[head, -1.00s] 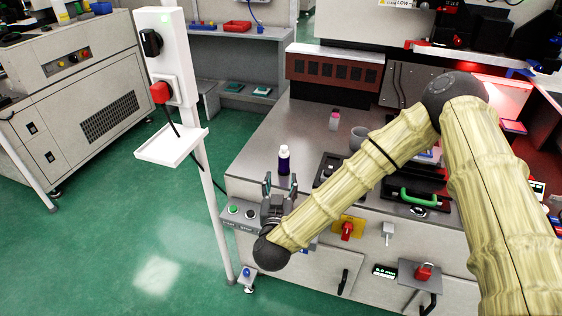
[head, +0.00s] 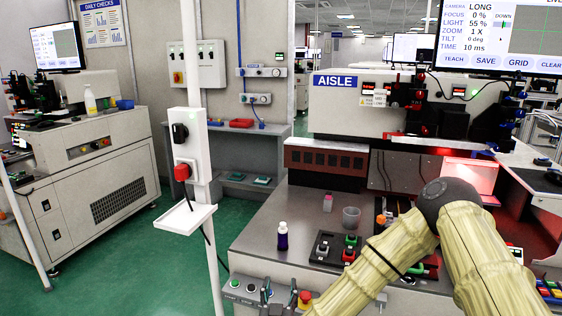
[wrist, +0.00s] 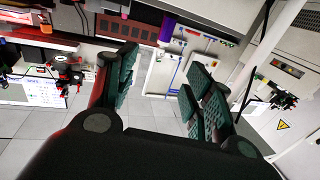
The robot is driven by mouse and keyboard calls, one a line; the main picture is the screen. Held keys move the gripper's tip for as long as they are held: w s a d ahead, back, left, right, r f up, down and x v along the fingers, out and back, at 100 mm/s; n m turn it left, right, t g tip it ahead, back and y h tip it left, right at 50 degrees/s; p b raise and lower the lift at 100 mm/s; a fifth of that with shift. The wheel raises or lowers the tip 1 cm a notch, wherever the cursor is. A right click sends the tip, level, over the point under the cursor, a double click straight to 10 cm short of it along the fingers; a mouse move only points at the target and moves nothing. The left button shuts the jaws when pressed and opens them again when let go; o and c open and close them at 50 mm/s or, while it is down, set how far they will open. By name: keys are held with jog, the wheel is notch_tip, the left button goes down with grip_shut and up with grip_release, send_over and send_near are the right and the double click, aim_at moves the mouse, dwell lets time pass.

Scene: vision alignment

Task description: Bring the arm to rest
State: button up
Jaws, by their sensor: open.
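My arm, with pale ribbed sleeves and a dark elbow joint, reaches from the lower right over the bench front in the head view.
A dark bottle with a white cap (head: 282,237) stands on the bench (head: 262,238) just beyond my gripper. A grey cup (head: 351,218) and a switch box (head: 336,247) stand farther right. A white post (head: 199,75) with a small tray (head: 185,217) rises on the left.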

jog(key=s+d+f+n+g+y+p, duration=0.1)
jog(key=s+d+f+g+y+p, duration=0.15)
jog(key=s+f+g, duration=0.45)
jog(key=s+d+f+n+g+y+p, duration=0.2)
jog(key=s+d+f+p, duration=0.2)
jog(key=s+f, duration=0.7)
jog(key=s+d+f+m+g+h+p, duration=0.1)
jog(key=s+d+g, duration=0.3)
jog(key=s+d, duration=0.4)
jog(key=s+d+m+g+h+p, duration=0.1)
jog(key=s+d+g+p, duration=0.2)
jog(key=s+d, duration=0.5)
jog(key=s+g, duration=0.1)
jog(key=s, duration=0.4)
jog(key=shift+s+f+g+h+p, duration=0.3)
jog(key=shift+f+h+p, duration=0.05)
jog(key=shift+f, duration=0.05)
